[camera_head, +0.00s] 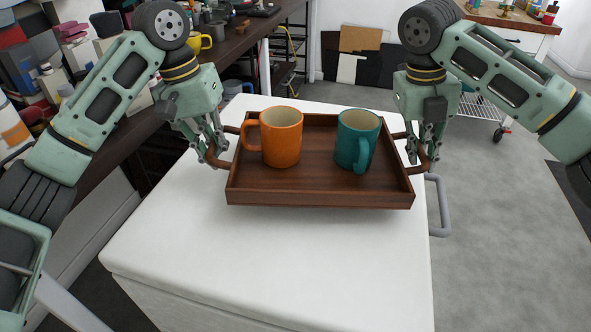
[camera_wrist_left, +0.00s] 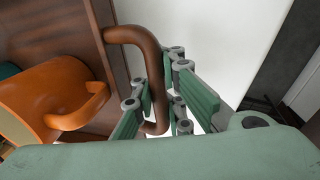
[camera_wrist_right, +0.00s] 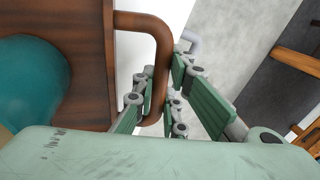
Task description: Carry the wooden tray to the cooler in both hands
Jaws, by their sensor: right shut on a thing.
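The wooden tray (camera_head: 320,190) is dark brown, with a curved handle at each side, and looks roughly level over the white cooler top (camera_head: 300,255). I cannot tell whether its underside touches the top. An orange mug (camera_head: 281,140) and a teal mug (camera_head: 353,140) stand upright in it. My left gripper (camera_head: 213,152) has its fingers closed around the left handle (camera_wrist_left: 140,38), near the orange mug (camera_wrist_left: 45,95). My right gripper (camera_head: 425,155) is shut on the right handle (camera_wrist_right: 150,28), on the teal mug's side.
A dark, cluttered workbench (camera_head: 237,43) runs along the left, with a yellow mug (camera_head: 198,42) on it. A grey bar handle (camera_head: 439,205) sticks out at the cooler's right side. The white top in front of the tray is clear. Open grey floor lies at right.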

